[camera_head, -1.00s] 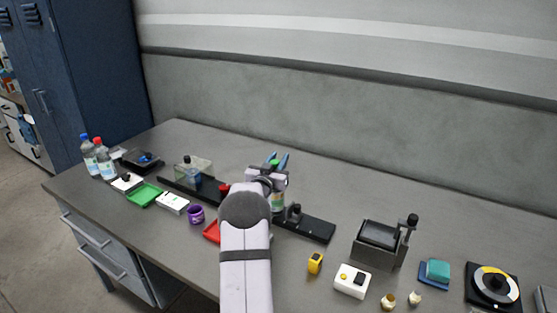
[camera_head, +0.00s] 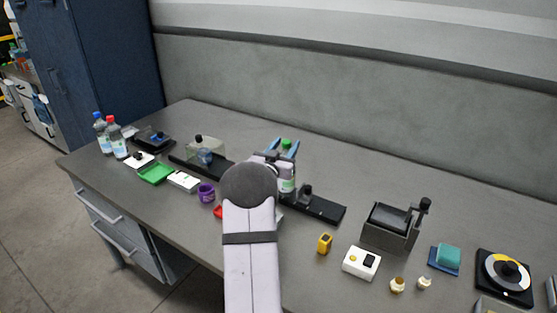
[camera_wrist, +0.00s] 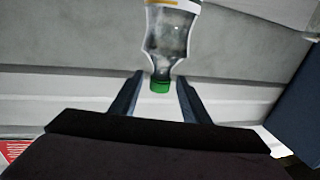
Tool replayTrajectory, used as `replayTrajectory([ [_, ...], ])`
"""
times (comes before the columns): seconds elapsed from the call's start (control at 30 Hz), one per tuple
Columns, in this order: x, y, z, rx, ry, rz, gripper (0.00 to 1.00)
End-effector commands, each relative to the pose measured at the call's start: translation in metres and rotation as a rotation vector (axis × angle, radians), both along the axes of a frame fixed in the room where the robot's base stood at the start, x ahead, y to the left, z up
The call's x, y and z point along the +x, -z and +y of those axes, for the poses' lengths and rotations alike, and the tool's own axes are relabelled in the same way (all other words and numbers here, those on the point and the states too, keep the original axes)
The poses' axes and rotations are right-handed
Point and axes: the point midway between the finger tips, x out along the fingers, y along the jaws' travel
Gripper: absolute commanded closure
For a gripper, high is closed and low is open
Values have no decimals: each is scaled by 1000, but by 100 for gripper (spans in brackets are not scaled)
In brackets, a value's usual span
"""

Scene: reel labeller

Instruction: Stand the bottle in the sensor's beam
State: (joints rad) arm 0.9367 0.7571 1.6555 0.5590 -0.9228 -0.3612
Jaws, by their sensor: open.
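The clear bottle with a green cap and a white-green label (camera_head: 288,184) stands upright at the black rail (camera_head: 322,208), partly hidden behind my arm. A small dark block (camera_head: 305,192), perhaps the sensor, is just right of its lower part; I cannot tell where a beam runs. My gripper (camera_head: 284,149) is open, its blue fingers on either side of the bottle's top. In the wrist view, the bottle (camera_wrist: 172,35) hangs in from the top edge, its green cap between the open fingers (camera_wrist: 160,88), with gaps on both sides.
Left of my arm are a clear box (camera_head: 205,152), a purple cup (camera_head: 206,193), a green tray (camera_head: 156,173) and two capped bottles (camera_head: 117,142). The table behind the rail is clear.

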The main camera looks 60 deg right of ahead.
Motion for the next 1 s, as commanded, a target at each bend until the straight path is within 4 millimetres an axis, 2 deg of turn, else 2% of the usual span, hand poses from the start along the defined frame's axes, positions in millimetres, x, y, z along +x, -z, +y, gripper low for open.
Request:
replayTrajectory([
  [0.2,-6,1,33,0,-1,-1,58],
  [0.4,-11,1,55,-1,-1,-1,58],
  [0.6,-13,1,66,1,0,-1,58],
  [0.87,-13,0,68,1,-1,-1,58],
  [1.0,1,3,78,29,-45,4,58],
])
